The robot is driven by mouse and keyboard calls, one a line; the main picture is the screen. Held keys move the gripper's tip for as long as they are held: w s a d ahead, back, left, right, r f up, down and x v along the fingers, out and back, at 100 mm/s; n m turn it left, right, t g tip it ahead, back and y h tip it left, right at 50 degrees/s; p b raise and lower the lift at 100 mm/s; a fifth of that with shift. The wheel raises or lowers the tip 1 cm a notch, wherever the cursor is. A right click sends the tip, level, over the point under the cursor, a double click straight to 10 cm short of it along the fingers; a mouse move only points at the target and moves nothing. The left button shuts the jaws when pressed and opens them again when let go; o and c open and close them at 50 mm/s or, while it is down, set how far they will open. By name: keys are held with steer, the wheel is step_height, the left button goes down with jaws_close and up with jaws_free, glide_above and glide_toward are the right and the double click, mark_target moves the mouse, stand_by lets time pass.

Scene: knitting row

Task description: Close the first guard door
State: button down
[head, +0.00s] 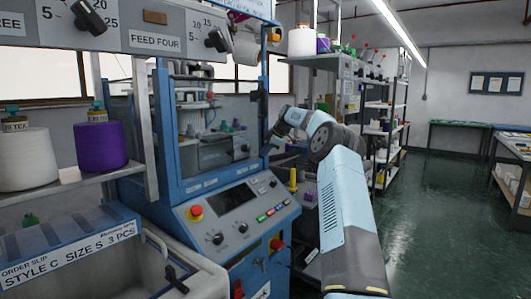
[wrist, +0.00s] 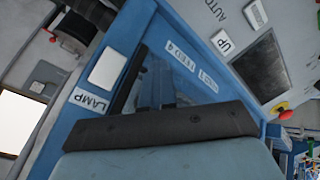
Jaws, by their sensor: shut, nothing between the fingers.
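The knitting machine has a blue frame, and a clear guard door (head: 222,115) shows in its front opening in the head view. Needles and carriage parts show through the pane. I cannot tell for sure how far the door stands from its frame, or where its handle is. My gripper (head: 268,150) is shut and empty, at the right side of the machine near the blue right post (head: 265,85). In the wrist view, my dark gripper faces a blue frame with a LAMP label (wrist: 89,101) and a FEED 4 label (wrist: 183,57). Contact cannot be judged.
The control panel (head: 240,215) with screen, buttons and a red stop knob (head: 196,212) juts out below the opening. A shelf at left holds a white cone (head: 25,160) and a purple cone (head: 101,146). Open green floor (head: 440,200) lies to the right.

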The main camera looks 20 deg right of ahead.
steer(key=shift+s+a+r, duration=0.1)
steer(key=shift+a+r, duration=0.1)
steer(key=shift+a, duration=0.1)
steer(key=s+d+r, duration=0.5)
steer(key=d+r, duration=0.2)
steer(key=d, duration=0.1)
steer(key=shift+s+r, duration=0.2)
steer(key=shift+s, duration=0.05)
